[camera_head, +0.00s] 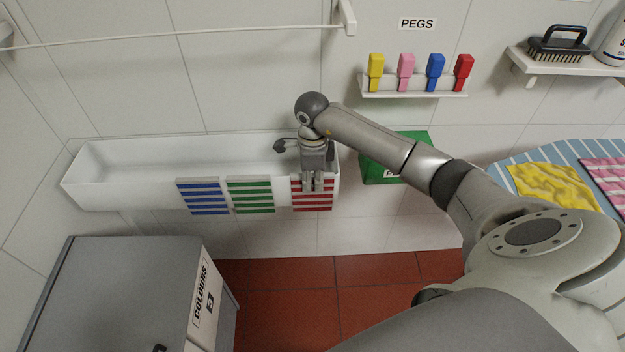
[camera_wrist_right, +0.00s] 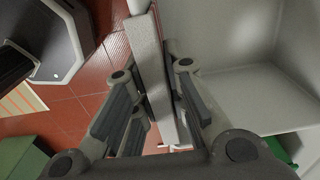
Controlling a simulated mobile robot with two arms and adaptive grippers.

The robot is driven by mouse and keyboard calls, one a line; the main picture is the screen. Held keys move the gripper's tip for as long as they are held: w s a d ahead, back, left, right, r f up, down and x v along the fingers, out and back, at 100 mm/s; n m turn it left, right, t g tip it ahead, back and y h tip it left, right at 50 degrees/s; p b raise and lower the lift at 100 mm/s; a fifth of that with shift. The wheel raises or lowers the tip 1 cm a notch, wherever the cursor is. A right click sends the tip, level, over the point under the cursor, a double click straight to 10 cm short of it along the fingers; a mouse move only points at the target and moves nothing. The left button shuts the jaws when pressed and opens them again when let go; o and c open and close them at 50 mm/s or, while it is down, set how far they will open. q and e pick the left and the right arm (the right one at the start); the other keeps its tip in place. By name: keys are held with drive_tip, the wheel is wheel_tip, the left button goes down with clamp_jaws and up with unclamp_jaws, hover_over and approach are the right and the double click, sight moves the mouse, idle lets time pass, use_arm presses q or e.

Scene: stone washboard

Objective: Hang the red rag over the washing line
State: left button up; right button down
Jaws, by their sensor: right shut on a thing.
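The red rag (camera_head: 312,203), striped red and white, hangs over the front rim of a long white trough (camera_head: 110,190). My right gripper (camera_head: 313,186) points down at the rag's top and is shut on it at the rim. In the right wrist view, the right gripper's fingers (camera_wrist_right: 155,105) stand on either side of the rim; the rag is mostly hidden there. The washing line (camera_head: 180,36) runs across the wall above the trough, between brackets at left and right, with nothing on it. My left gripper is not in view.
A blue-striped rag (camera_head: 204,198) and a green-striped rag (camera_head: 250,197) hang on the same rim. A peg shelf (camera_head: 415,94) holds several coloured pegs. A green box (camera_head: 412,142) is behind my right arm. A grey cabinet (camera_head: 110,300) stands front left.

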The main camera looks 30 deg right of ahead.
drive_tip(key=shift+r, duration=0.1)
idle(0.3)
drive_tip(key=shift+r+p, duration=3.6)
drive_tip(key=shift+r, duration=1.8)
drive_tip(key=s+a+p, duration=0.2)
drive_tip(key=s+a, duration=0.2)
drive_tip(key=s, duration=0.3)
drive_tip(key=shift+a, duration=0.1)
drive_tip(key=shift+w, duration=0.1)
